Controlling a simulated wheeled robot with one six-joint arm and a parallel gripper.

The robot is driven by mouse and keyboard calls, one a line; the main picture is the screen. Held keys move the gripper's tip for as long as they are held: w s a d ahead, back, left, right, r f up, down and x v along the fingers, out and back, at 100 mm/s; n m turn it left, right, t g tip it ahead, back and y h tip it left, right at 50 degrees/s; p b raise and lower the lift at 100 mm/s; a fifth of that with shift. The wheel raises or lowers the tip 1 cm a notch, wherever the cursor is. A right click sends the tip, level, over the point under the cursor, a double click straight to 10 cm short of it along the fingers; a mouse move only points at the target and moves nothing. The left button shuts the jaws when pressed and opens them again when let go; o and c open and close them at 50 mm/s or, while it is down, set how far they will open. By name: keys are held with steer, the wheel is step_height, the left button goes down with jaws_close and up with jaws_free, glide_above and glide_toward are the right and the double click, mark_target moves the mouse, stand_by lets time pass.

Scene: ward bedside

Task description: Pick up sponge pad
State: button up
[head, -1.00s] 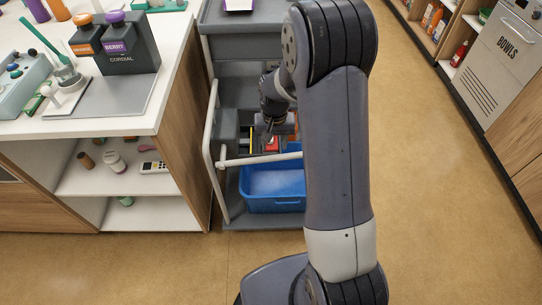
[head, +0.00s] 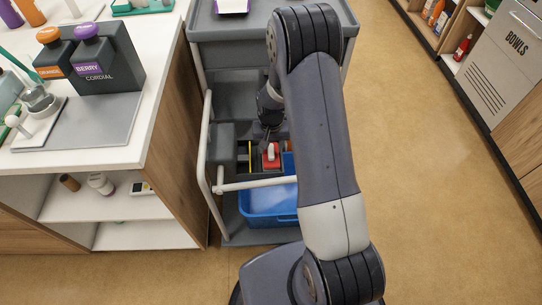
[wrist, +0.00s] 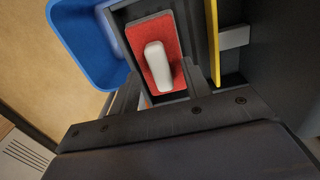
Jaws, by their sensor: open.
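The sponge pad (wrist: 170,28) is a red pad with a dark edge and a white raised handle (wrist: 157,66). It lies in a dark compartment of the cart, and its red top also shows in the head view (head: 271,160). My gripper (wrist: 161,72) is open, with one finger on each side of the handle in the wrist view. I cannot tell whether the fingers touch it. In the head view my gripper (head: 268,136) is just behind the pad, partly hidden by my arm.
A blue tub (head: 262,211) sits beside the compartment, low on the grey cart (head: 235,27). A white rail (head: 255,184) crosses in front. A yellow strip (wrist: 212,40) stands beside the compartment. The counter (head: 130,153) is close on the left; open floor (head: 425,200) lies right.

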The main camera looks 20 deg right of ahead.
mark_target(271, 150)
steer(key=shift+f, duration=0.35)
steer(key=shift+c, duration=0.3)
jaws_close()
step_height(271, 150, up, 10)
steer(key=p, duration=0.1)
stand_by(0.4)
